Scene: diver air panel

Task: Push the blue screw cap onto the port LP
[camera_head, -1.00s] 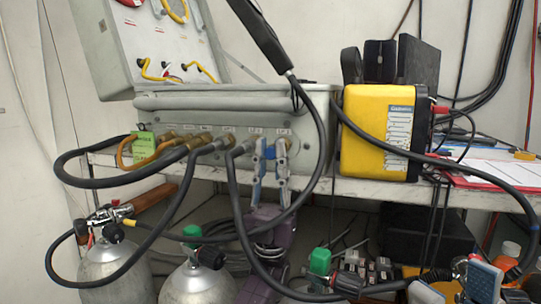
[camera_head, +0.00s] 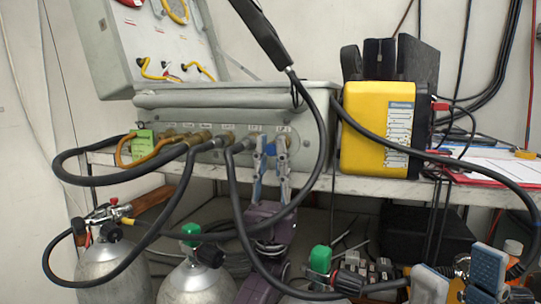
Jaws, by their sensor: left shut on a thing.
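The blue screw cap (camera_head: 270,151) shows as a small blue patch at the front panel of the grey air box (camera_head: 325,120). My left gripper (camera_head: 270,147) comes up from below and is shut on it, one finger on each side. The cap is close to the panel's right-hand fittings; whether it touches a port I cannot tell. The port labels are too small to read surely, and the fingers partly hide the fittings there, so I cannot single out port LP. My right gripper (camera_head: 458,277) is open at the lower right, its two pads apart.
Black hoses (camera_head: 237,205) loop from the panel and cross in front of the shelf. A yellow case (camera_head: 365,130) stands right of the box. Gas cylinders (camera_head: 196,282) with valves stand below. A clipboard with papers (camera_head: 490,174) lies on the shelf at right.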

